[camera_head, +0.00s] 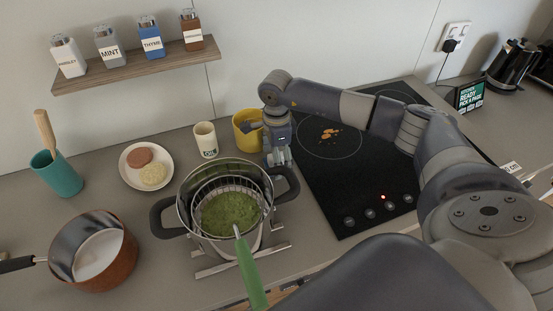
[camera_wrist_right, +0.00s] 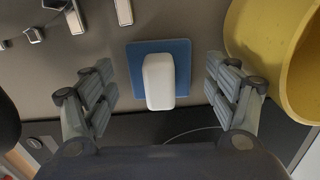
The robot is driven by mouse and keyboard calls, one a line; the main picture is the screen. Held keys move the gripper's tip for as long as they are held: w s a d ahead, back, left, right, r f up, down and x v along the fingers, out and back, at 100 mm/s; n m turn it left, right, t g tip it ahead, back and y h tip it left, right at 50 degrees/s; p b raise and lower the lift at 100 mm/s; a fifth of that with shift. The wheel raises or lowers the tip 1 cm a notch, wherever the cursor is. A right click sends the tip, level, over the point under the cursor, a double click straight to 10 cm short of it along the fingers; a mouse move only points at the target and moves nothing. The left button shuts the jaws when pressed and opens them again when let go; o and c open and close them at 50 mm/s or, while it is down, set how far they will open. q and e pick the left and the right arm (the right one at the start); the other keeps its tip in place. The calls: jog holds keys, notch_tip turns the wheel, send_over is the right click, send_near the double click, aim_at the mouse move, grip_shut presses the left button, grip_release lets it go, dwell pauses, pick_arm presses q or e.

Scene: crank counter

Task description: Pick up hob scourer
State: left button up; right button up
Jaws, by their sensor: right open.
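The hob scourer (camera_wrist_right: 160,80) appears to be the white rounded block on a flat blue square pad, lying on the counter in the right wrist view. My right gripper (camera_wrist_right: 160,97) is open, with one finger on each side of the white block and a gap on both sides. In the head view my right gripper (camera_head: 278,158) points down between the yellow pot and the hob, and it hides the scourer there. My left gripper is not in view.
A yellow pot (camera_head: 241,141) stands close beside the right gripper. A steel pot (camera_head: 187,205) with green contents and a green-handled utensil (camera_head: 250,272) stands in front. The black hob (camera_head: 345,205) has orange residue (camera_head: 329,135). A cream cup (camera_head: 206,139) stands left.

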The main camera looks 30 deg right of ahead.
jog(key=c, duration=1.2)
jog(key=shift+o, duration=0.2)
jog(key=shift+r+b, duration=0.3)
jog(key=shift+r, duration=0.1)
notch_tip(320, 180, up, 8)
jog(key=shift+r+b, duration=0.25)
jog(key=shift+b, duration=1)
jog(key=shift+r, duration=0.35)
jog(key=shift+o, duration=0.8)
jog(key=shift+c, duration=0.2)
